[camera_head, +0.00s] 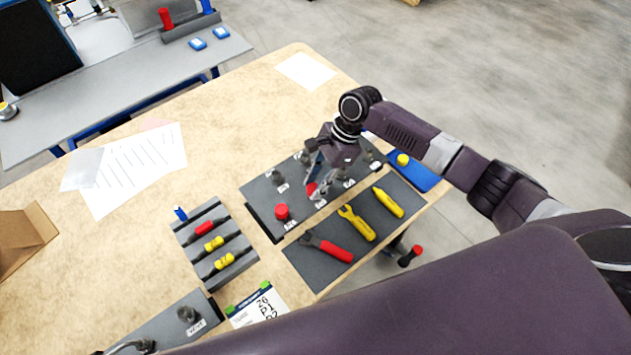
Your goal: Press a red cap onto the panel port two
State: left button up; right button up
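The dark grey panel (262,190) lies on the wooden table, with small grey ports and white labels on it. One red cap (282,211) sits on the port at its near left corner. My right gripper (313,188) is low over the middle of the panel, pointing down. A second red cap (311,188) is between its fingertips, and the fingers appear shut on it. The gripper partly hides this cap and the port under it, so I cannot tell whether the cap touches the port. My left gripper is not in view.
A dark mat (305,262) beside the panel holds red-handled pliers (333,249), a yellow wrench (356,222) and a yellow tool (388,202). A grey rack (237,268) with red and yellow pieces stands left. A blue tray (425,178) lies right.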

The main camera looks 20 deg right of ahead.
jog(key=o, duration=0.5)
jog(key=shift+d, duration=0.1)
jog(key=v, duration=1.2)
jog(key=shift+s+f, duration=0.1)
jog(key=shift+f, duration=0.05)
